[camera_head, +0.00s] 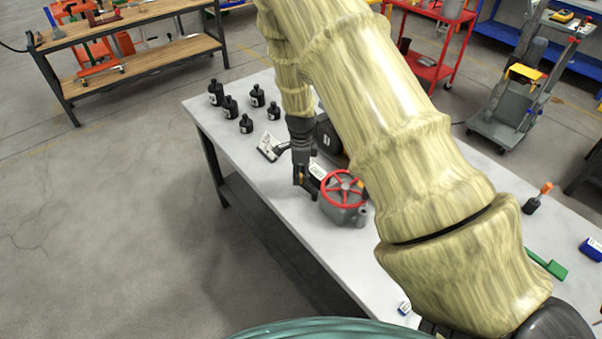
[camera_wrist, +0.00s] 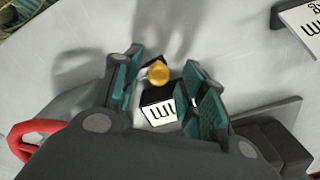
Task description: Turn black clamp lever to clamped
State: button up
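The screw jack with a red handwheel (camera_head: 342,188) stands on the grey table. Part of the red wheel (camera_wrist: 35,138) shows at the left of the wrist view. My gripper (camera_head: 301,188) points down beside the jack, left of the wheel. In the wrist view my gripper (camera_wrist: 163,88) has its teal-padded fingers apart, one on each side of a small black part with a white label (camera_wrist: 160,112) and a round brass knob (camera_wrist: 159,73). This black part appears to be the clamp lever. Whether either finger touches it I cannot tell. My gripper hides much of it in the head view.
Several black bottles (camera_head: 246,123) stand on the far left of the table. A labelled plate (camera_head: 271,147) lies behind my gripper, and a dark block (camera_wrist: 272,145) is close at right in the wrist view. A green tool (camera_head: 547,264) lies farther right.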

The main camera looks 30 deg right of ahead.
notch_tip(320, 180, up, 12)
dwell(0.8)
